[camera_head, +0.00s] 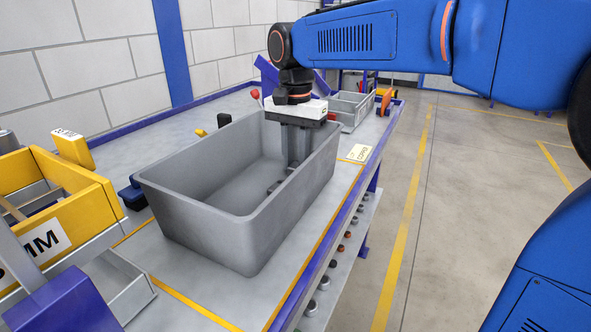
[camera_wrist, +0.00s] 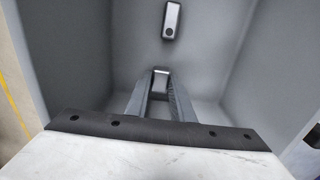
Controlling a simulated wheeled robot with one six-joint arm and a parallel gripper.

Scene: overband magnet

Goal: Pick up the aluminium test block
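My gripper (camera_head: 291,163) reaches down into a grey bin (camera_head: 190,206) on the workbench, its fingers pointing at the bin floor. In the wrist view the two grey fingers (camera_wrist: 159,98) stand apart on either side of a small grey metallic block (camera_wrist: 161,77). I cannot tell whether they touch it. No label is readable on either block, so I cannot tell which is aluminium.
The bin walls rise close around my gripper. Yellow bins (camera_head: 50,205) stand at the left, and a smaller grey crate (camera_head: 351,108) stands behind. A label card (camera_head: 359,153) lies by the bench's right edge. The floor at right (camera_head: 447,190) is clear.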

